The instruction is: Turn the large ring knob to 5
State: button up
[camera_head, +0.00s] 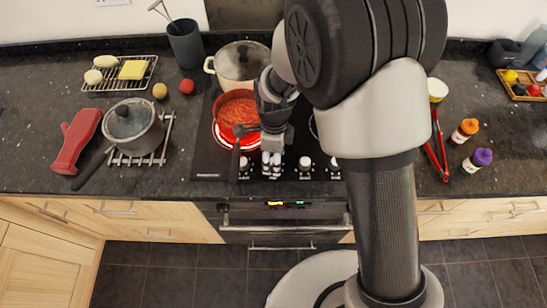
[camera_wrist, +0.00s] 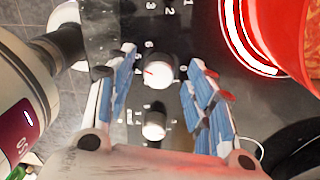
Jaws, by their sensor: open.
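The hob has a front row of white knobs, with one (camera_head: 245,164) left of my gripper (camera_head: 271,160) and others (camera_head: 305,163) to its right. In the wrist view my open gripper (camera_wrist: 163,62) has its blue-padded fingers on either side of a round white knob (camera_wrist: 160,71), with gaps visible. A red mark on that knob points left in the wrist view. Printed numbers ring it, too small to read surely. A second white knob (camera_wrist: 154,125) lies nearer the palm. No label shows which knob is the large ring's.
A lidded saucepan (camera_head: 133,125) sits left on a rack. My arm hides the hob's right side.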

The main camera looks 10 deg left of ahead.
notch_tip(320, 180, up, 11)
jog(key=shift+w, duration=0.25)
jog(key=shift+r, duration=0.15)
dwell(0.4)
jog(key=s+d+r+n+t, duration=0.1)
jog(key=d+r+n, duration=0.3)
jog(key=d+r, duration=0.4)
jog(key=s+d+r+n+t, duration=0.2)
jog(key=s+d+r+n, duration=0.1)
jog(key=s+d+n, duration=0.3)
jog(key=s+d+r+n+t+b, duration=0.1)
jog(key=s+d+r+n+t, duration=0.1)
jog(key=s+d+r+n, duration=0.2)
jog(key=s+d+n, duration=0.3)
jog(key=s+d, duration=0.1)
jog(key=d, duration=0.2)
jog(key=shift+s, duration=0.25)
